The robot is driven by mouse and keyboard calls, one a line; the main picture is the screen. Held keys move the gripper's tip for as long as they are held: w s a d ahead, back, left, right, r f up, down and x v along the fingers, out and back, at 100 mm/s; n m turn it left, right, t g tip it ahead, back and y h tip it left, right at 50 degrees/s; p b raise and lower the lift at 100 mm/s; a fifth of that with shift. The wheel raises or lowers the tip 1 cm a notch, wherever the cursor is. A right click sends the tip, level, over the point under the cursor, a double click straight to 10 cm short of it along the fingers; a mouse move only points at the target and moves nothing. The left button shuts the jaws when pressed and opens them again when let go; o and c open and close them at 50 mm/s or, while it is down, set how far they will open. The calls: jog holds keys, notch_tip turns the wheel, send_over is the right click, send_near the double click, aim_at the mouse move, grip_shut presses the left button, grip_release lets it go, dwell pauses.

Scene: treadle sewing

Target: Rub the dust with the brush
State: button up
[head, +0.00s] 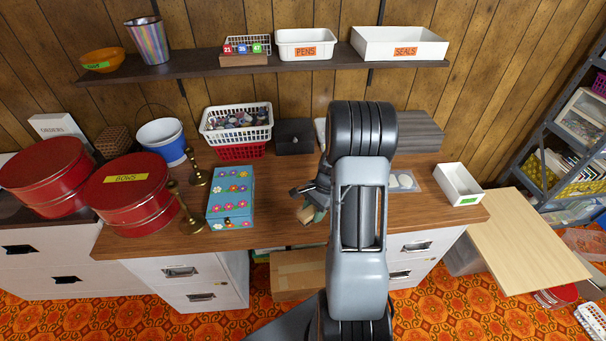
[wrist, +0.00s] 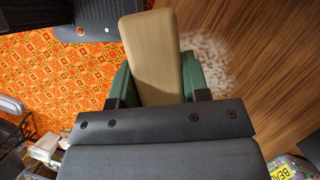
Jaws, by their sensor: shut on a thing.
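The brush shows in the wrist view as a pale wooden block (wrist: 153,55), long and round-cornered. It is held between the green fingers of my gripper (wrist: 155,85), which is shut on it. Its bristles are not visible. The dust (wrist: 208,62) is a whitish speckled patch on the brown wooden desk top, just right of the brush; whether the two touch I cannot tell. In the head view my gripper (head: 313,207) is near the front edge of the desk, with a bit of the brush (head: 306,214) showing. I cannot make out the dust there.
A blue flowered box (head: 230,197) and brass candlesticks (head: 197,172) stand left of my gripper. A white basket (head: 237,128) and a dark box (head: 294,137) are behind. A white tray (head: 458,185) sits at the desk's right end. Orange patterned floor (wrist: 60,75) lies beyond the edge.

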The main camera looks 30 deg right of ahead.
jog(key=shift+r+p, duration=0.35)
jog(key=shift+r, duration=0.35)
